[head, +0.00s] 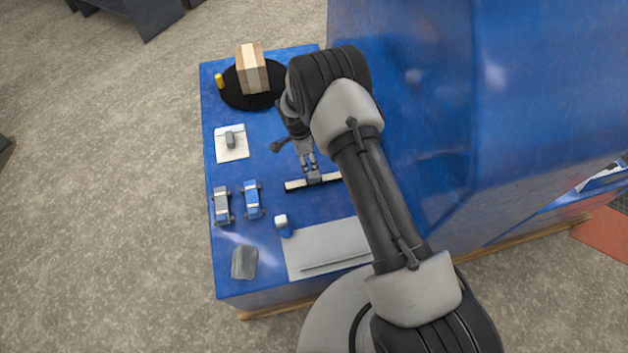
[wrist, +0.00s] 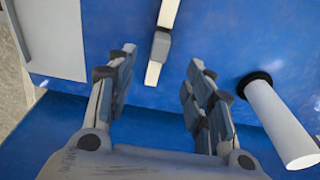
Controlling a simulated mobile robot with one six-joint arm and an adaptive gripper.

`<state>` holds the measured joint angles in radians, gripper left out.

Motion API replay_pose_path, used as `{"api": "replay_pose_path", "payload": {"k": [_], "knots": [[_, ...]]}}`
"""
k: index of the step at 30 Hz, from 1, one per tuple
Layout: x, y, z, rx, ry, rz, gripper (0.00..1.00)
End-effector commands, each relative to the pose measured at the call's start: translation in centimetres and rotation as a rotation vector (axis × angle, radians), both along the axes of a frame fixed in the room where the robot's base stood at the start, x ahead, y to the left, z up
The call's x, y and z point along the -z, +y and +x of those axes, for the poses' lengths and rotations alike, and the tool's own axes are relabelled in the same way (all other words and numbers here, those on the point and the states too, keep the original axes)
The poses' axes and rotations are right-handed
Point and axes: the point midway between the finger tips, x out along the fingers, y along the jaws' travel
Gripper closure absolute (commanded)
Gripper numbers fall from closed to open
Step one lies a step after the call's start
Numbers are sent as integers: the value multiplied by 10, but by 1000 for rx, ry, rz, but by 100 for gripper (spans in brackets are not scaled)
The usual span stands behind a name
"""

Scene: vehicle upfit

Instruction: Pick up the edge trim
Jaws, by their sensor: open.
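The edge trim (head: 294,185) appears to be the pale narrow strip with a grey block (head: 314,178) at its middle, lying on the blue surface. In the wrist view the strip (wrist: 153,73) and its grey block (wrist: 160,47) lie beyond and between my fingers. My gripper (head: 308,165) is open and empty, close to the block. In the wrist view the gripper (wrist: 161,58) has its fingers spread on either side of the strip, with the block just ahead of the fingertips. I cannot tell the exact height gap. My arm hides part of the strip's right end in the head view.
A grey panel (head: 305,244) lies nearer. Two clamp-like pieces (head: 253,199), (head: 222,205) and a white card (head: 231,155) are left. A box (head: 252,68) stands on a black disc (head: 235,97). A white cylinder (wrist: 283,125) stands at right in the wrist view. A tall blue body (head: 410,110) rises right.

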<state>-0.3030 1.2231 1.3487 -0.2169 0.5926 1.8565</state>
Motion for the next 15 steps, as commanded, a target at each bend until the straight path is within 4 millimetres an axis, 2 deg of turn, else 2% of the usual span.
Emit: {"api": "replay_pose_path", "payload": {"k": [1, 7, 10, 15], "knots": [[15, -2, -1, 0, 3, -1, 52], [56, -7, 0, -1, 2, 0, 52], [70, -9, 1, 0, 1, 0, 52], [79, -10, 2, -1, 0, 0, 52]]}}
